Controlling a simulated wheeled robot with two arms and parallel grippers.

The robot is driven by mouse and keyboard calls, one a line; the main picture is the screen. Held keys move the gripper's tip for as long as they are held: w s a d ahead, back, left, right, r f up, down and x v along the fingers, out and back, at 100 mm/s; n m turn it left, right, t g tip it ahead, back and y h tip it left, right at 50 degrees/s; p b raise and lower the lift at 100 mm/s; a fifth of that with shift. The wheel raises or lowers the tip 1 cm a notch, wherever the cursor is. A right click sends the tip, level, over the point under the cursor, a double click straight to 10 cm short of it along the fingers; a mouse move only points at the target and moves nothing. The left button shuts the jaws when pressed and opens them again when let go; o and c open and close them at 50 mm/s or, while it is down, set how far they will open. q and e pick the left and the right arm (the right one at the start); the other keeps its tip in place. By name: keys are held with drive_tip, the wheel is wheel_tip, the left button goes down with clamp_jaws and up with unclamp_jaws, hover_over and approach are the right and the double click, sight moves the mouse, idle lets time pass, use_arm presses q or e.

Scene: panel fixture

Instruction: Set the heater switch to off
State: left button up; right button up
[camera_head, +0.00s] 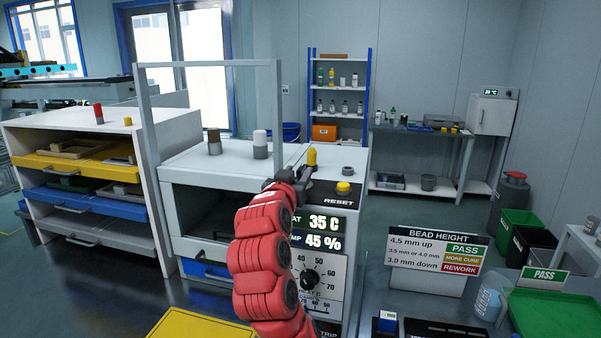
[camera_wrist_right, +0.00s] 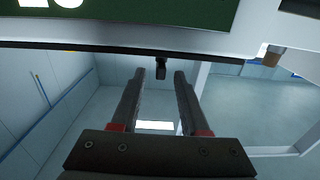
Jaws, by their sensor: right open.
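The panel fixture is a white cabinet (camera_head: 330,301) with a display and a dial on its front. My right arm reaches up across the front, and my right gripper (camera_head: 298,178) is at the cabinet's top front edge, partly hidden by the wrist. In the right wrist view the right gripper (camera_wrist_right: 160,76) is open. A small black lever-like part (camera_wrist_right: 161,67), possibly the heater switch, stands in or just beyond the gap between the fingertips; contact cannot be told. In the head view the switch and its setting are not visible. My left gripper is not in view.
A yellow button (camera_head: 343,188) marked RESET is right of the gripper. A black dial (camera_head: 310,280) sits below the display (camera_head: 324,232). A yellow-capped post (camera_head: 311,158) stands close behind the gripper. A bead height sign (camera_head: 432,262) is to the right.

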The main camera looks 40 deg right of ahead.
drive_tip(key=b+v, duration=0.1)
drive_tip(key=v, duration=1.2)
drive_tip(key=shift+s+a+b, duration=0.3)
drive_tip(key=shift+b, duration=0.1)
drive_tip(key=shift+f, duration=0.15)
